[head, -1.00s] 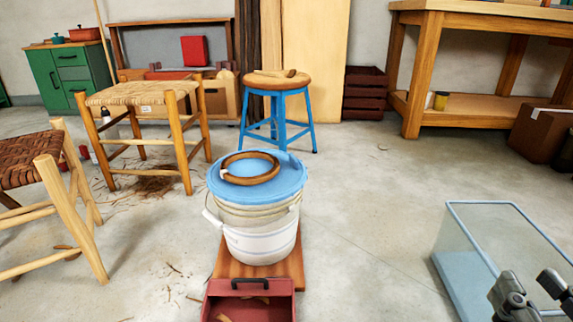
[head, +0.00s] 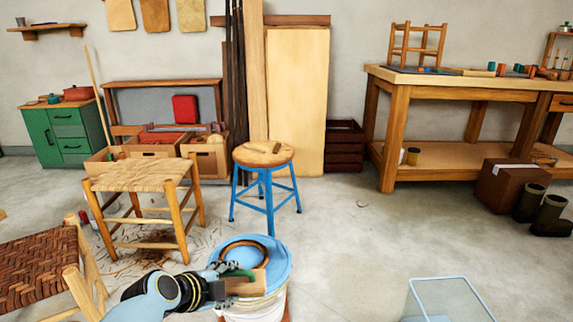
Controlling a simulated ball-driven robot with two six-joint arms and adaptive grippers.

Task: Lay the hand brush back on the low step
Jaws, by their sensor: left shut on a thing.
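My left gripper (head: 222,284) reaches in from the bottom left and is shut on the hand brush (head: 247,285). A tan block and a green part of the brush show past the fingers; the rest is hidden by the gripper. The brush is in front of the blue-lidded white bucket (head: 280,262), overlapping its lid in the picture; I cannot tell whether it touches. The low step cannot be made out clearly; the bucket and the lower picture edge hide the floor there. My right gripper is out of view.
A wooden ring (head: 262,246) lies on the bucket lid. A blue-legged stool (head: 268,185) stands behind it. Woven seats (head: 140,175) (head: 35,270) stand at left. A glass tank (head: 448,300) is at lower right. Floor between tank and stool is clear.

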